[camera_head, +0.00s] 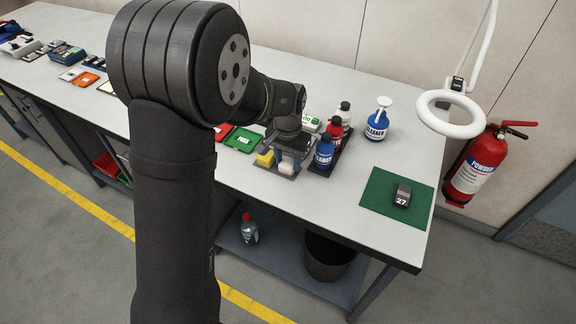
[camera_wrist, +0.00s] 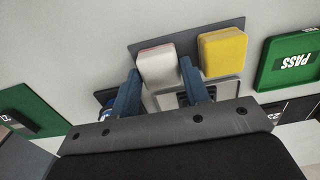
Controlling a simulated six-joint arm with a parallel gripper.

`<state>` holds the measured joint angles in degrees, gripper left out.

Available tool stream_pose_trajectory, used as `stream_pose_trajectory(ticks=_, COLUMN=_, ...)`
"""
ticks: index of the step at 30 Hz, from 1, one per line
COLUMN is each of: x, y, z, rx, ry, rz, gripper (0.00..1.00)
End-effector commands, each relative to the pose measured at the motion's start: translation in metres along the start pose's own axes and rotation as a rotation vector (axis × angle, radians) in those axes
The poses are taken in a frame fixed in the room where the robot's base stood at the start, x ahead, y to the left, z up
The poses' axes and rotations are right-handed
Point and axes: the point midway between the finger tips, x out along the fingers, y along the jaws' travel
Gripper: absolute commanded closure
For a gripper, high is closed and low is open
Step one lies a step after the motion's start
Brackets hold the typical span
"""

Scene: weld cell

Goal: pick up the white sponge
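The white sponge (camera_wrist: 157,66) sits on a dark flat holder (camera_wrist: 181,41) in the wrist view, beside a yellow sponge (camera_wrist: 223,52). In the head view the white sponge (camera_head: 286,168) shows partly below my gripper (camera_head: 289,152). In the wrist view the blue fingers of my gripper (camera_wrist: 159,68) are spread, one on each side of the white sponge. The fingertips are close to its sides; contact is not clear. The sponge appears to rest on the holder. Its lower part is hidden.
Bottles stand just right of the holder, including a blue cleaner bottle (camera_head: 323,152) and a red one (camera_head: 335,130). A green PASS tray (camera_head: 243,139) lies to the left. A green mat (camera_head: 378,190) with a dark block (camera_head: 402,194) lies at the right.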

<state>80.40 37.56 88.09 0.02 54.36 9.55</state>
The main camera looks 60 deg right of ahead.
Motion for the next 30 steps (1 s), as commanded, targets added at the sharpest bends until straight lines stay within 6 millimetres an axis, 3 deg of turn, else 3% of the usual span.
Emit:
stream_pose_trajectory(ticks=1, x=0.000, y=0.000, z=0.000, rx=0.000, ry=0.000, rz=0.000, gripper=0.68)
stream_pose_trajectory(ticks=3, x=0.000, y=0.000, z=0.000, rx=0.000, ry=0.000, rz=0.000, gripper=0.82)
stream_pose_trajectory(ticks=5, x=0.000, y=0.000, z=0.000, rx=0.000, ry=0.000, rz=0.000, gripper=0.86)
stream_pose_trajectory(ticks=16, x=-0.009, y=0.000, z=-0.001, rx=0.000, ry=0.003, rz=0.000, gripper=0.86)
stream_pose_trajectory(ticks=23, x=-0.046, y=0.001, z=-0.001, rx=0.001, ry=0.006, rz=-0.001, gripper=0.86)
stream_pose_trajectory(ticks=30, x=-0.076, y=0.056, z=0.019, rx=0.006, ry=0.003, rz=0.000, gripper=0.86)
